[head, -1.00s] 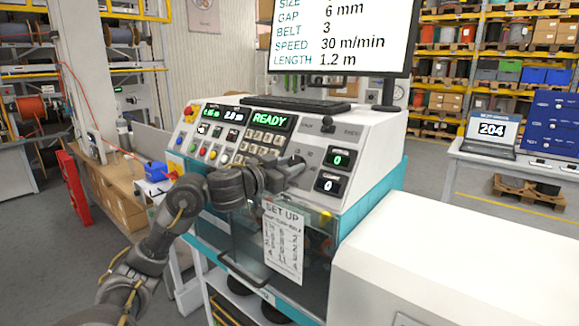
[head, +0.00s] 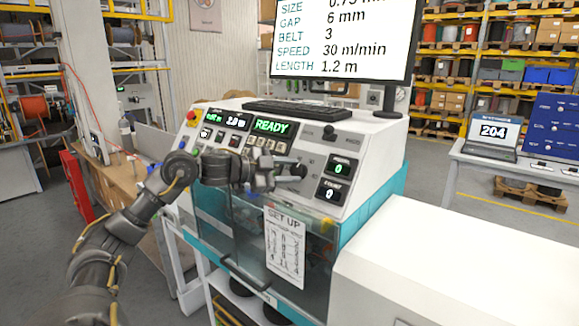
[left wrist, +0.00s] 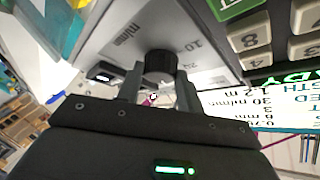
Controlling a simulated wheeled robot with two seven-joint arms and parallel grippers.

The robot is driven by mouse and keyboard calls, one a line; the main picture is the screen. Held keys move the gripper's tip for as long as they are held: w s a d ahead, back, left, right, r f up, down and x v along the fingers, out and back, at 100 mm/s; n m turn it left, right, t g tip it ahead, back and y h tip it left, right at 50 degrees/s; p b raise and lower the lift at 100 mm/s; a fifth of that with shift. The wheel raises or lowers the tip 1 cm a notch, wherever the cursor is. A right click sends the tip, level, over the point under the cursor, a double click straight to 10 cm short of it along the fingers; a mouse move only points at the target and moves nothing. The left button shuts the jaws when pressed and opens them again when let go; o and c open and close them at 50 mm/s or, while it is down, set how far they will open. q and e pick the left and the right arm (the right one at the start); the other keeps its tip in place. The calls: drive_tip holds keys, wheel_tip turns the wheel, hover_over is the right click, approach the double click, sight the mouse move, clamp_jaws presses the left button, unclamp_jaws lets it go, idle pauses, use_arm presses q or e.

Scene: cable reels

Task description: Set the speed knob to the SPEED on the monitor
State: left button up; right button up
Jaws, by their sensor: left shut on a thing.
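The monitor (head: 343,40) above the machine reads SPEED 30 m/min. The dark round speed knob (left wrist: 160,66) shows in the left wrist view between my finger tips, on a pale panel with "m/min", "10" and "20" printed around it. My left gripper (left wrist: 159,82) is shut on the knob, one finger on each side. In the head view my left gripper (head: 283,178) reaches the sloped front panel from the left and partly covers the knob. I cannot read the knob's pointer. My right gripper is not in view.
The panel has a lit READY display (head: 271,127), a keypad, and PIECES and COUNT displays (head: 334,178) right of my gripper. A black keyboard (head: 297,110) lies on top. A clear cover with a SET UP sheet (head: 285,247) hangs below.

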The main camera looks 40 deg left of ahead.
use_arm(q)
drive_tip(key=shift+w+a+r+m+g+h+p, duration=0.1)
drive_tip(key=shift+r+m+g+h+p, duration=0.2)
drive_tip(key=shift+m+g+p, duration=0.5)
drive_tip(key=shift+f+m+p, duration=0.1)
drive_tip(key=shift+m+p, duration=0.3)
drive_tip(key=shift+m, duration=0.2)
drive_tip(key=o, duration=1)
drive_tip(key=shift+f, duration=0.1)
